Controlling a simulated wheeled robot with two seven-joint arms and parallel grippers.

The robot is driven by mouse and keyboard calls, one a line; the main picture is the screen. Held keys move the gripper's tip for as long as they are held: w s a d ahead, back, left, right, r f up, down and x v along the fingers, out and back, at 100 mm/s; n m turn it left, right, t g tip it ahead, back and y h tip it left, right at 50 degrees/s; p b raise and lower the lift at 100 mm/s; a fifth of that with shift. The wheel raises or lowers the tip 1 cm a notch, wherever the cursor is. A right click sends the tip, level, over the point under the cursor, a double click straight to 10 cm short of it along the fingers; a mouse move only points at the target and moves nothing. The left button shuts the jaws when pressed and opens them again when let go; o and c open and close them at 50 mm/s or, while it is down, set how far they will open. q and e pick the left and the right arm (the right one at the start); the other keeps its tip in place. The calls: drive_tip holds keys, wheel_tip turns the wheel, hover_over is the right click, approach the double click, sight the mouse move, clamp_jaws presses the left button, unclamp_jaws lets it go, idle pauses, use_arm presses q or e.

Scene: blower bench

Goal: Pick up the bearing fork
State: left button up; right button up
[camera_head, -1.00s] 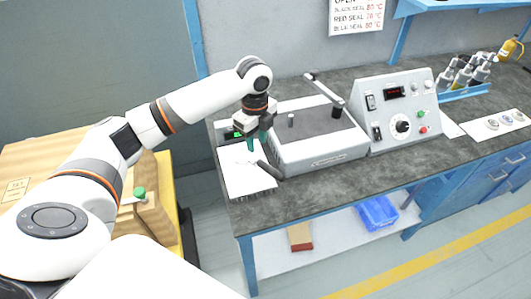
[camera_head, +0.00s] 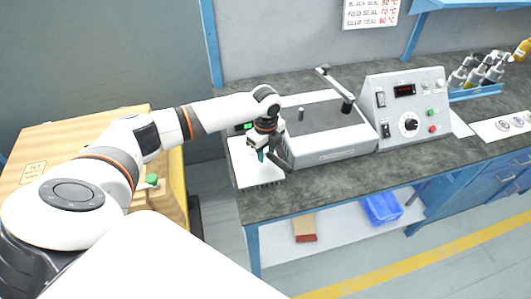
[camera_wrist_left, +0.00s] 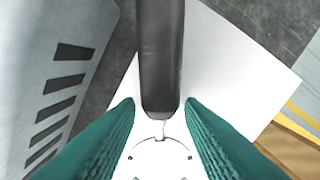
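The bearing fork seems to be the tool with the dark, rounded handle (camera_head: 284,162), lying at the white sheet beside the grey box. In the left wrist view its black handle (camera_wrist_left: 160,60) runs down from the top edge. A thin light shank leaves its end toward a pale round disc with small holes (camera_wrist_left: 160,160). My left gripper (camera_head: 262,156) is low over the sheet. Its green fingers (camera_wrist_left: 159,104) are open, one on each side of the handle's end, with gaps on both sides. The fork's far end is not clear. My right gripper is not in view.
The grey box with a lever (camera_head: 330,153) stands right beside the gripper. A control panel (camera_head: 408,105) is further right.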

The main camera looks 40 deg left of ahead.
use_arm(q)
drive_tip(key=shift+f, duration=0.3)
clamp_jaws()
drive_tip(key=shift+r, duration=0.1)
